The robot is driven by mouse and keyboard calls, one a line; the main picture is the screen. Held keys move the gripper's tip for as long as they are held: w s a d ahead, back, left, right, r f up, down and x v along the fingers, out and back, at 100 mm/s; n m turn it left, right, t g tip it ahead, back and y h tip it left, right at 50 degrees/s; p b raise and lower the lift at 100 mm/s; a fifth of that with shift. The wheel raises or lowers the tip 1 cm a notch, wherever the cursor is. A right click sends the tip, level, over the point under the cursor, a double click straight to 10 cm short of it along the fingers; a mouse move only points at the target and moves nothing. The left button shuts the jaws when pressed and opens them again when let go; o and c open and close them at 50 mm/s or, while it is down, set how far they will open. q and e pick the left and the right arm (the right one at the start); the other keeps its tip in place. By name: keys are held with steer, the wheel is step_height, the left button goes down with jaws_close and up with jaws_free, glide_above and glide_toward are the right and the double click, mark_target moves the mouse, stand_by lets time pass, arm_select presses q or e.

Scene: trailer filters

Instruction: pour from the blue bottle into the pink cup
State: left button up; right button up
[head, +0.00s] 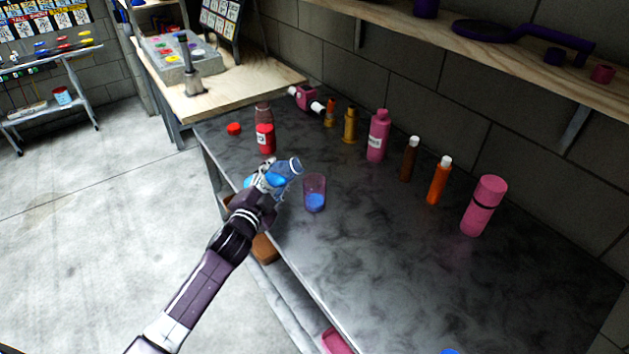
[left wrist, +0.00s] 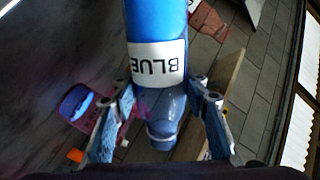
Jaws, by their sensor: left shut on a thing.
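My left gripper (head: 270,180) is shut on the blue bottle (head: 289,166) above the near left edge of the dark counter. The bottle is tipped over, its narrower end toward the right in the head view. In the left wrist view the bottle (left wrist: 157,25) has a white label reading BLUE and sits between both fingers. The see-through pink cup (head: 315,186) stands upright on the counter just right of the bottle, with blue liquid in it. The cup also shows in the left wrist view (left wrist: 76,102), left of the fingers. No falling stream is clear. My right gripper is out of view.
A red bottle (head: 265,138) and a red cap (head: 234,129) are behind the gripper. A pink bottle (head: 378,137), brown bottle (head: 409,160), orange bottle (head: 439,181) and pink flask (head: 484,206) line the wall side. The counter's front right is mostly clear.

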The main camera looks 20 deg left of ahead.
mark_target(275, 165)
arm_select(q)
steer(key=shift+a+r+m, duration=0.25)
steer(key=shift+r+m, duration=0.1)
steer(key=shift+m, duration=0.45)
stand_by(1.8)
steer(key=shift+a+r+m+y+p, duration=0.1)
steer(key=shift+r+m+y+p, duration=0.2)
steer(key=shift+r+m+p, duration=0.35)
stand_by(1.8)
steer(key=shift+d+r+m+p, duration=0.35)
steer(key=shift+r+m+p, duration=0.55)
steer(key=shift+p, duration=0.25)
stand_by(1.8)
